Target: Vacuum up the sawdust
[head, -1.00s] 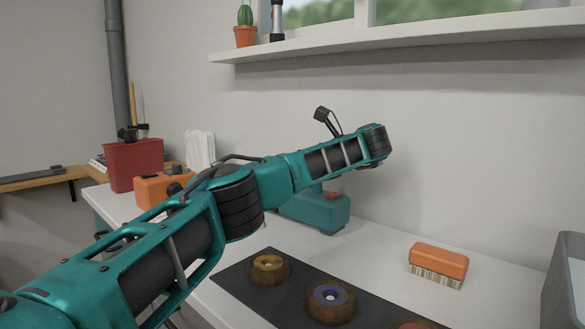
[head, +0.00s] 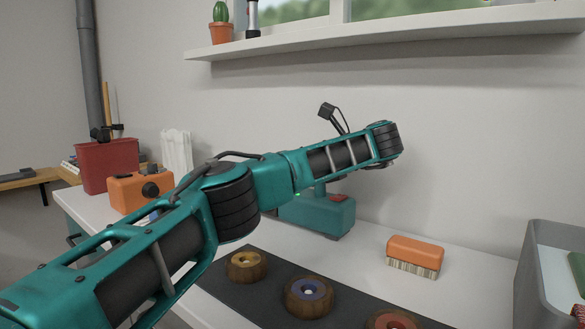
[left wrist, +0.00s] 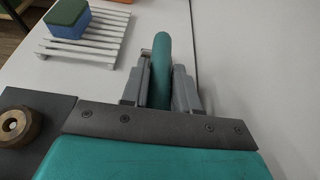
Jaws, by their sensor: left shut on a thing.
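A teal device (head: 318,214) with a red part on top stands on the white bench, partly behind my left arm; it looks like the vacuum. In the left wrist view my left gripper (left wrist: 161,85) is shut on a teal handle (left wrist: 161,52), with one grey finger on each side. The device's body is not clear in that view. In the head view my left gripper is hidden behind my arm. No sawdust can be made out. My right gripper is not in view.
A dark mat (head: 272,284) holds wheels, with an orange brush (head: 414,256) behind it. A grey bin (head: 538,275) stands at right. An orange box (head: 136,193) and red container (head: 107,165) are at left. A slatted rack (left wrist: 88,40) holds a blue-green block (left wrist: 68,18).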

